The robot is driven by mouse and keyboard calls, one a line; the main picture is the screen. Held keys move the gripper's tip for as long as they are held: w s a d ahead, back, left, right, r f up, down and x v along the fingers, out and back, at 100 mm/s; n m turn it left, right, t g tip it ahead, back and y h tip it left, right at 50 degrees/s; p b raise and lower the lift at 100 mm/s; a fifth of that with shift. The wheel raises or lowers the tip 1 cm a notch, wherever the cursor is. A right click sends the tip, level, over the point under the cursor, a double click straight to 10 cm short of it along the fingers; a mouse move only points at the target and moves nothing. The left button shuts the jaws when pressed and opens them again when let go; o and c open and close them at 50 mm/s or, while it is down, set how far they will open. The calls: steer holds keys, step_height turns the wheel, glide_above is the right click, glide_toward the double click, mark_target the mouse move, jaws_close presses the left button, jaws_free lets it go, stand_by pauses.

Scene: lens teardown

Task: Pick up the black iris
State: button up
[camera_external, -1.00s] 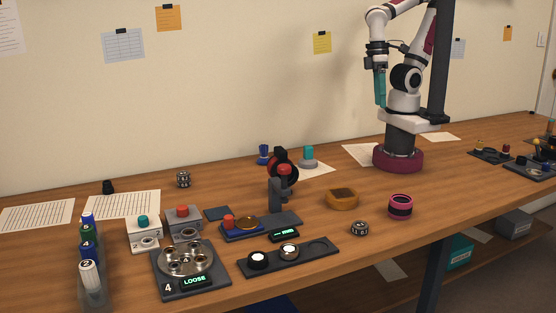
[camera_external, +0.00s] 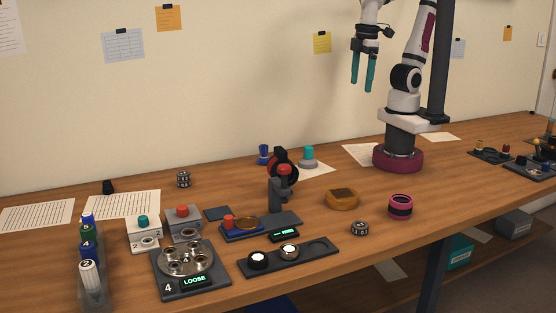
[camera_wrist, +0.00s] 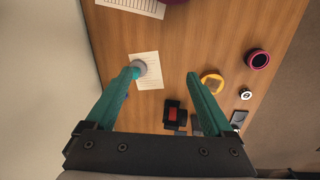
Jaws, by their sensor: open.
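No part is clearly labelled as the black iris. A small black ring with white marks (camera_external: 360,228) lies on the table in front of the magenta-and-black ring; it also shows at the right of the wrist view (camera_wrist: 246,95). A similar dark ring with light marks (camera_external: 183,179) stands at the back left. I cannot tell which, if either, is the iris. My gripper (camera_external: 362,87) is high above the back of the table, fingers pointing down. In the wrist view its teal fingers (camera_wrist: 163,74) are apart with nothing held between them.
A magenta-and-black ring (camera_external: 400,206) and an amber tray (camera_external: 341,199) lie at centre right. A dark upright stand (camera_external: 282,190) is left of them. A black rack (camera_external: 289,257) and a round-plated fixture reading LOOSE (camera_external: 190,268) are in front. Bottles (camera_external: 88,270) stand at left.

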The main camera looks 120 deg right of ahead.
steer(key=w+a+r+n+t+h, duration=0.1)
steer(key=w+a+n+t+h, duration=0.25)
steer(key=w+n, duration=0.75)
steer(key=w+a+r+n+t+h, duration=0.2)
steer(key=w+a+n+t, duration=0.25)
steer(key=w+n, duration=0.65)
steer(key=w+a+f+n+t+y, duration=0.2)
steer(key=w+a+n+t+y, duration=0.15)
steer(key=a+n, duration=0.55)
steer(key=w+a+f+n+t+y, duration=0.1)
steer(key=w+a+n+t+y, duration=0.25)
steer(key=a, duration=0.95)
steer(key=n+g, duration=0.2)
steer(key=n, duration=0.1)
glide_toward(261, 255)
steer(key=shift+m+t, duration=0.25)
steer(key=shift+t, duration=0.05)
steer(key=x, duration=0.9)
steer(key=shift+f, duration=0.3)
jaws_close()
